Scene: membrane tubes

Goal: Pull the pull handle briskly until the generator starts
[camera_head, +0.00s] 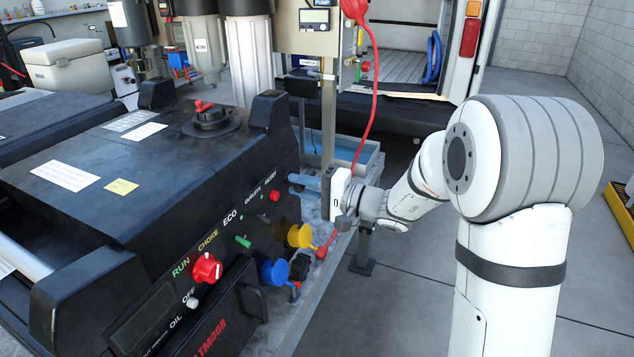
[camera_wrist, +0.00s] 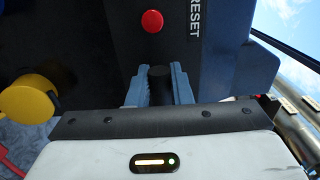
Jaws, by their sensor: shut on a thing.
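The dark generator (camera_head: 150,190) fills the left of the head view, its control panel facing right and front. My gripper (camera_head: 306,187) is at the far right end of that panel, its blue-grey fingers pointing at the generator. In the wrist view, my gripper (camera_wrist: 160,78) is shut on a short black piece, which looks like the pull handle (camera_wrist: 160,76). The handle sits between both fingers, close to the panel under a red button (camera_wrist: 152,21) and the RESET label. In the head view the handle is hidden by my gripper, and the cord cannot be seen.
The panel carries a red dial (camera_head: 206,268), a green switch (camera_head: 242,241), a yellow cap (camera_head: 300,236) and a blue cap (camera_head: 274,271). A red hose (camera_head: 374,100) hangs behind my gripper. A metal post (camera_head: 328,120) stands close by. Open floor (camera_head: 400,290) lies to the right.

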